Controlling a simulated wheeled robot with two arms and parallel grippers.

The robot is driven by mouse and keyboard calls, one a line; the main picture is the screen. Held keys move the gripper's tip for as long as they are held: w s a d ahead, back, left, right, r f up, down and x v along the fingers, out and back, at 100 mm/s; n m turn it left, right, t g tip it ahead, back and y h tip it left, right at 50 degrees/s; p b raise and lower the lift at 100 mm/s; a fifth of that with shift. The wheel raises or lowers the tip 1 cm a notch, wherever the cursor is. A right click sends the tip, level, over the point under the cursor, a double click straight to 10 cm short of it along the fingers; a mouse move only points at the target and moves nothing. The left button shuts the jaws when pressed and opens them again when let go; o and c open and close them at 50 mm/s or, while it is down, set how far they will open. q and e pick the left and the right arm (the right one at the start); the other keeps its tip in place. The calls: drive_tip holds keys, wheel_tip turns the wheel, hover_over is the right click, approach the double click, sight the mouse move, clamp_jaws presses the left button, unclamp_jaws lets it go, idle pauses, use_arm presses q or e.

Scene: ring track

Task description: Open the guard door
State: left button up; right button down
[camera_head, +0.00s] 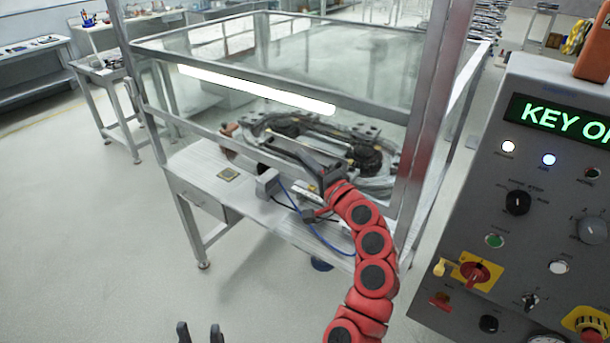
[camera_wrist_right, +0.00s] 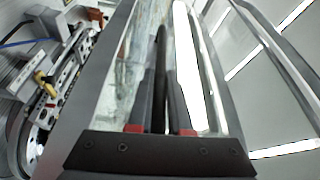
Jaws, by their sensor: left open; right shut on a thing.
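The guard door is a clear panel in a grey metal frame (camera_head: 205,133) on the front of the glazed enclosure. My right gripper (camera_head: 308,163) is at the door's lower front, at the end of the red arm. In the right wrist view, the right gripper (camera_wrist_right: 161,80) is shut on a dark bar-like handle (camera_wrist_right: 161,50), which runs between its fingers beside the grey frame (camera_wrist_right: 95,85). The exact contact is partly hidden in the head view. My left gripper (camera_head: 200,333) is open and empty at the bottom edge, away from the door.
The ring track (camera_head: 375,185) and its fittings are inside the enclosure, on a metal table (camera_head: 205,165). A blue cable (camera_head: 315,232) hangs at the table front. A control panel (camera_head: 540,215) with a lit green display stands at right. The floor at left is clear.

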wheel_tip(320, 180, up, 11)
drive_tip(key=p, duration=0.4)
drive_tip(key=shift+f, duration=0.1)
drive_tip(key=c, duration=0.8)
unclamp_jaws()
drive_tip(key=shift+c, duration=0.2)
drive_tip(key=shift+s, duration=0.1)
